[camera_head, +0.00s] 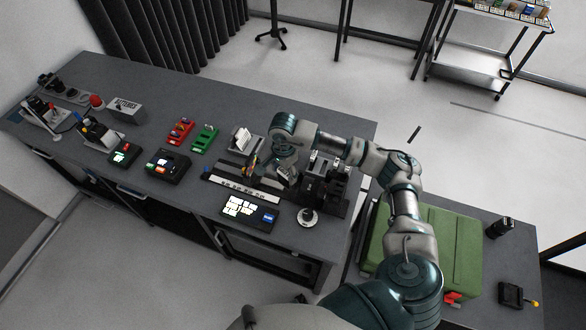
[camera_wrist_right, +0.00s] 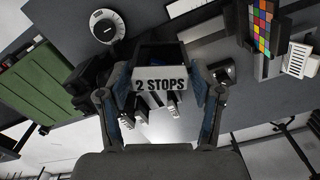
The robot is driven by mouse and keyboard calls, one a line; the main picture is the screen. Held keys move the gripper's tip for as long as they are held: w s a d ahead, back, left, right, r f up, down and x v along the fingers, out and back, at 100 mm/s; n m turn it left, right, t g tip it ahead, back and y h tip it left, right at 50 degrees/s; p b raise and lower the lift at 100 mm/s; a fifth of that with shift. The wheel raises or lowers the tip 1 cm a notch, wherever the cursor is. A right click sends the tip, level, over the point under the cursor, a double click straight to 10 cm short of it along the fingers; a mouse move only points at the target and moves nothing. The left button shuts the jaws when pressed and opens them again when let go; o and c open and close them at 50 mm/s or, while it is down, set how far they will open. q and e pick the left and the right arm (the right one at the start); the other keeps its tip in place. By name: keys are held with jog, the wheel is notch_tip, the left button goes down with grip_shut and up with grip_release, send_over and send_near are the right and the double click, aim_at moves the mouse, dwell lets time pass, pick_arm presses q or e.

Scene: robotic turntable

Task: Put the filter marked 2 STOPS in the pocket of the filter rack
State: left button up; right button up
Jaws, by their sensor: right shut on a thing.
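The filter marked 2 STOPS (camera_wrist_right: 160,82) is between the two fingers of my right gripper (camera_wrist_right: 160,100) in the wrist view, its pale label facing the camera and readable. In the head view my right gripper (camera_head: 280,178) is low over the dark bench, just left of a black unit with upright parts (camera_head: 325,185). The filter is hard to make out there, hidden by the wrist and fingers. I cannot tell for sure which part is the filter rack; its pocket is not clearly visible. My left gripper is not in view.
A white labelled strip (camera_head: 243,188) runs along a black base left of the gripper. A lit display (camera_head: 250,211) and a round dial (camera_head: 308,217) stand in front. Red (camera_head: 180,131) and green (camera_head: 205,138) holders are farther left. A green case (camera_head: 430,248) lies right.

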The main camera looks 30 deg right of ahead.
jog(key=w+d+f+m+b, duration=0.1)
jog(key=w+d+m, duration=0.1)
jog(key=d+m, duration=0.4)
jog(key=w+d+f+m+b, duration=0.1)
jog(key=d+m, duration=0.6)
jog(key=d, duration=0.7)
jog(key=shift+w+d+f+m, duration=0.3)
jog(key=shift+w+f, duration=0.15)
jog(key=shift+w, duration=0.7)
jog(key=shift+a+r, duration=0.1)
jog(key=shift+a, duration=0.05)
notch_tip(320, 180, down, 6)
jog(key=b, duration=0.3)
jog(key=shift+b, duration=0.35)
